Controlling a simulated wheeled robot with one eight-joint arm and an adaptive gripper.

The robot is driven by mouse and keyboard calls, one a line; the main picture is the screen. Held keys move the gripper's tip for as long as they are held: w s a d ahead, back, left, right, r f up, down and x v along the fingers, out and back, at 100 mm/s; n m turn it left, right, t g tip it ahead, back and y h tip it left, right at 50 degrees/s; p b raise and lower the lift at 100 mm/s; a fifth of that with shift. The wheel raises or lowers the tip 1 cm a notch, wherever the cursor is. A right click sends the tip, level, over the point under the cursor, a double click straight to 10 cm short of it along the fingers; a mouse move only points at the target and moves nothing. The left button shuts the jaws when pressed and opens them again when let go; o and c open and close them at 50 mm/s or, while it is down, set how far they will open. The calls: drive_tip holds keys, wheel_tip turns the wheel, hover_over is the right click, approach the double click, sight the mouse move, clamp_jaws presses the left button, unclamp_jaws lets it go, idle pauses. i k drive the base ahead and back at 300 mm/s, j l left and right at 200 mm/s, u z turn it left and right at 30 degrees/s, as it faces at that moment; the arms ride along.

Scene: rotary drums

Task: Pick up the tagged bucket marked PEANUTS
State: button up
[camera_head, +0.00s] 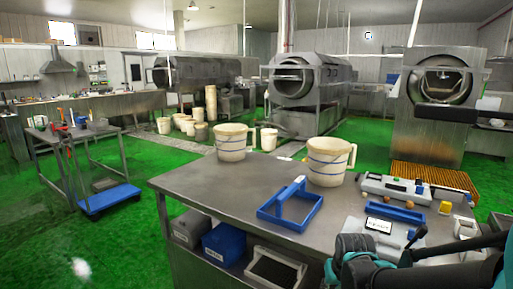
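Two cream buckets with handles stand upright on the steel table. One bucket (231,146) is near the table's far left edge. The other bucket (328,165), with blue bands, stands to its right. I cannot read PEANUTS or make out a tag on either. A small white card with dark lettering (379,224) sits on the equipment at the right of the table, its words too small to read. My dark gripper (378,262) is at the lower right, in front of the table and apart from both buckets. Its fingers cannot be made out clearly.
The steel table (225,187) holds a blue tray frame (290,208) and a grey case (410,190) at right. Bins, one a blue bin (226,242), sit on its lower shelf. A cart (108,198) stands left. Several buckets and rotary drums (300,80) are behind. Green floor is open at left.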

sight(231, 138)
drive_tip(key=i+j+z, duration=0.1)
drive_tip(key=j+z, duration=0.25)
drive_tip(key=j, duration=0.25)
drive_tip(key=j+z, duration=0.3)
drive_tip(key=j, duration=0.35)
